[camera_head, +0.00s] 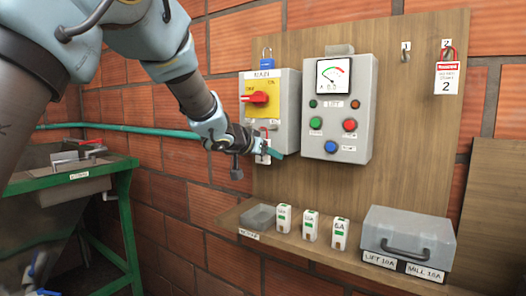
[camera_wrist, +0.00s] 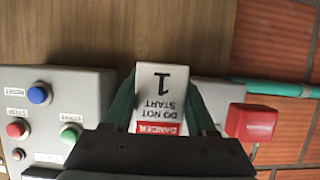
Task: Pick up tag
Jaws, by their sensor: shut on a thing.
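A white tag (camera_wrist: 162,92) marked "DANGER DO NOT START 1" shows upside down in the wrist view, between the green fingers of my gripper (camera_wrist: 160,100). My gripper is shut on it. In the head view my gripper (camera_head: 266,153) is in front of the lower edge of the yellow-faced switch box, and the tag (camera_head: 262,147) shows only partly beside the fingers. The left hook (camera_head: 405,55), under label 1, is bare.
The switch box (camera_head: 287,105) has a red handle (camera_head: 256,98) and blue padlock (camera_head: 266,60). A grey control box (camera_head: 337,105) stands close at right. Below, a shelf (camera_head: 232,212) holds several small white blocks and a grey case (camera_head: 408,235). A green pipe (camera_head: 150,129) runs along the brick wall.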

